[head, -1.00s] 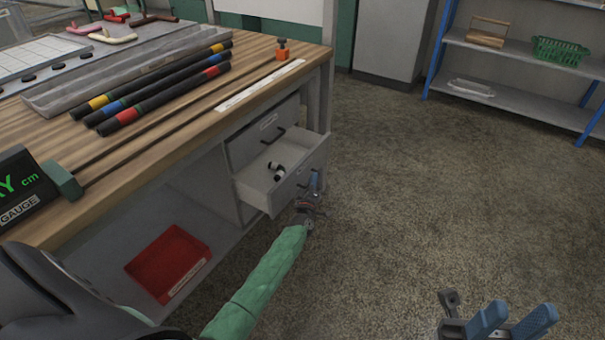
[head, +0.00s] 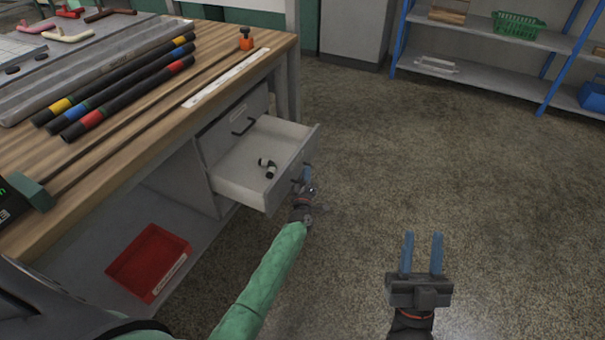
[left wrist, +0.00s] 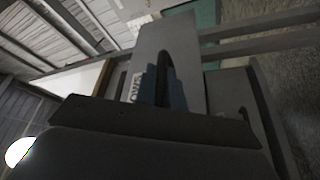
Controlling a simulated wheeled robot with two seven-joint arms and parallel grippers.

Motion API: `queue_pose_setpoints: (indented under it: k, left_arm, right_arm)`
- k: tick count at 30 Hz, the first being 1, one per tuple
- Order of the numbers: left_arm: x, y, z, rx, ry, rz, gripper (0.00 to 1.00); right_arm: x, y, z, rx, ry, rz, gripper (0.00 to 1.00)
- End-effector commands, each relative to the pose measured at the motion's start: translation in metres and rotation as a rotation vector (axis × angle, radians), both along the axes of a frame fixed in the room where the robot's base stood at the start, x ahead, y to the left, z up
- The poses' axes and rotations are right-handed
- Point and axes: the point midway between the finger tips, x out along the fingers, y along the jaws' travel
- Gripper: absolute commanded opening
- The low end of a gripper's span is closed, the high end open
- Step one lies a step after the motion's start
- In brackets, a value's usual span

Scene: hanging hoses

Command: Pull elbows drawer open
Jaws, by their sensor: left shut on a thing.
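The lower drawer (head: 238,187) under the workbench stands pulled out in the head view, and a small black and white fitting (head: 268,167) lies inside it. My left gripper (head: 306,176) is at the front of this drawer, shut on its handle. In the left wrist view the blue fingers (left wrist: 165,88) meet at the dark handle (left wrist: 166,62) on the grey drawer front (left wrist: 183,40), and part of a label shows beside them. My right gripper (head: 422,255) is open and empty over the floor, its two blue fingers apart.
A shut upper drawer (head: 236,118) sits above the open one. The workbench (head: 130,165) carries several dark rods and a grey channel. A red bin (head: 140,262) stands on its lower shelf. Blue-framed shelving (head: 480,75) is at the back right. The floor at right is clear.

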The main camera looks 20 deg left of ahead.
Motion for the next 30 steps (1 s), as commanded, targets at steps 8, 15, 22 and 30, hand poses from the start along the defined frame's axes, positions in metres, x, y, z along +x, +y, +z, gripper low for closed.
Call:
queue_pose_setpoints:
  k: [8,15,22,30]
  left_arm:
    - [-0.001,-0.001,-0.002,0.000,0.002,0.000,0.00]
    - [-0.001,0.000,-0.001,0.000,0.001,0.000,0.32]
    - [-0.001,-0.001,-0.001,0.000,0.001,0.000,0.32]
    - [-0.022,-0.006,-0.005,-0.001,0.002,0.000,0.32]
  right_arm:
    - [0.001,0.000,-0.002,-0.002,0.007,0.001,0.36]
    - [0.001,0.000,0.000,-0.001,0.004,0.002,0.36]
    - [0.001,0.000,0.000,-0.001,0.003,0.002,0.36]
    - [0.011,0.004,-0.021,-0.019,0.082,0.004,0.36]
